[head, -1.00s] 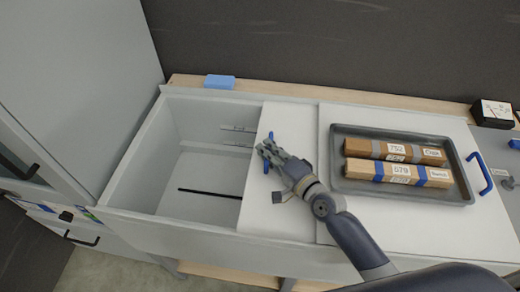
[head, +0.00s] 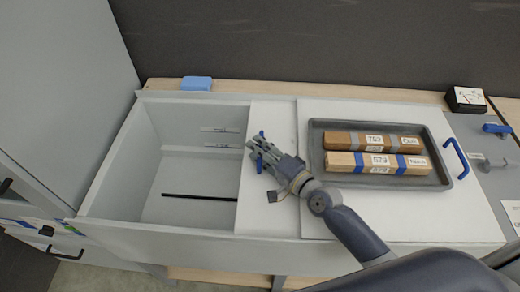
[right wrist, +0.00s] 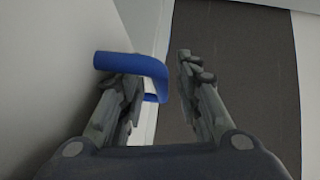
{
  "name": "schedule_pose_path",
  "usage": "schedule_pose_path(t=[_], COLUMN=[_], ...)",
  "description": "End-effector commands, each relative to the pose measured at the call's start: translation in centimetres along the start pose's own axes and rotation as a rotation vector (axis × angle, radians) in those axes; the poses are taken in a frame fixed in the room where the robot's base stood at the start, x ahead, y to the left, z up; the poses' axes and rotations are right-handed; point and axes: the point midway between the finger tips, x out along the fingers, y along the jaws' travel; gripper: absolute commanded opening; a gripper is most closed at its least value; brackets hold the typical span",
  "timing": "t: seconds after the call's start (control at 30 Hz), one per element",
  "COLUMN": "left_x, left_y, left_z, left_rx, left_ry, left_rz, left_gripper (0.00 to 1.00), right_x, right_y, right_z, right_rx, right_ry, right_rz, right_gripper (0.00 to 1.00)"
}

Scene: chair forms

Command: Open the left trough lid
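The left trough lid (head: 268,215) is a pale panel, slid partly to the right beside the right lid, leaving the trough's left part uncovered. Its blue handle (head: 261,135) is partly hidden by my right gripper (head: 254,153). In the right wrist view the blue handle (right wrist: 137,63) lies across the left finger, and its bent end reaches into the gap between the fingers. My right gripper (right wrist: 158,82) is open there, its fingers apart; I cannot tell whether a finger presses the handle. My left gripper is out of view.
A dark tray (head: 317,178) with two labelled bars stands on the right lid (head: 335,215). The right lid has a blue handle (head: 457,158). A blue block (head: 197,84) sits on the back ledge. The open trough (head: 190,165) looks empty apart from a black strip.

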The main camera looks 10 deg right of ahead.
Motion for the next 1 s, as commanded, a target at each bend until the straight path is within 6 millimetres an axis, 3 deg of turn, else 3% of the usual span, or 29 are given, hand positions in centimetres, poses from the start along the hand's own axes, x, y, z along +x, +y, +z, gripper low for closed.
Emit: schedule_pose_path(t=[0.27,0.7,1.0], left_x=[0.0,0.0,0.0], left_y=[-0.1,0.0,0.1], left_z=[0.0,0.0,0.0], left_rx=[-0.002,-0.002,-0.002], left_ry=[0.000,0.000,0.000], left_rz=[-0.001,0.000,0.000], left_gripper=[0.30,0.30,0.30], right_x=[-0.9,-9.3,-11.9], right_y=[0.0,0.1,0.0], right_z=[0.0,0.1,0.0], right_rx=[-0.001,-0.002,-0.001], right_ry=[0.001,-0.002,0.000], right_rz=[-0.001,0.004,0.000], right_gripper=[0.31,0.31,0.31])
